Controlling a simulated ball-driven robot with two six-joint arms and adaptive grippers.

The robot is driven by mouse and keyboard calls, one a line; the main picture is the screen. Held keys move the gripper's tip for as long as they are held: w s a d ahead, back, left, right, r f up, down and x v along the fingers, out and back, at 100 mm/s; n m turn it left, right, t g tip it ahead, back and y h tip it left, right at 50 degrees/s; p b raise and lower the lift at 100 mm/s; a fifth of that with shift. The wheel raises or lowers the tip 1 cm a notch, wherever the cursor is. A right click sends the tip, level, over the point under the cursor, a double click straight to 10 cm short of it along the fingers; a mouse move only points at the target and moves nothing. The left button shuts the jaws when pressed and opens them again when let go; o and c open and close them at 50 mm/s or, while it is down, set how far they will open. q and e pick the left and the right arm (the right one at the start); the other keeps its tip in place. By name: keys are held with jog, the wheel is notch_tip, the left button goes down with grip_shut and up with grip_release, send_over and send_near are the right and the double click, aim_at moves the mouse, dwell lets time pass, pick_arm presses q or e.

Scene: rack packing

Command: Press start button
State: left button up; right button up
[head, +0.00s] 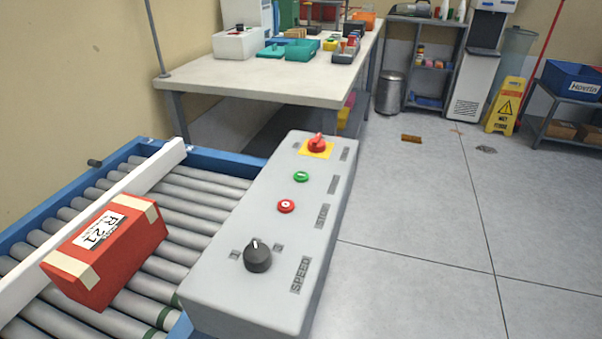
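The control box (245,285) is a long grey panel along the right side of the roller conveyor. On its top sits a green button (301,176) with a light mark, which looks like the start button. A red button (285,206) sits nearer to me, beside a label reading STOP. A red emergency knob on a yellow plate (317,144) is at the far end. A black speed dial (257,255) is at the near end. Neither of my grippers is in the head view.
A white table (215,80) with bins stands behind. The floor (420,230) right of the control box is mostly clear. A yellow wet-floor sign (506,105) stands farther back.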

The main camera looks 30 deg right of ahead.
grip_shut()
dwell(1.3)
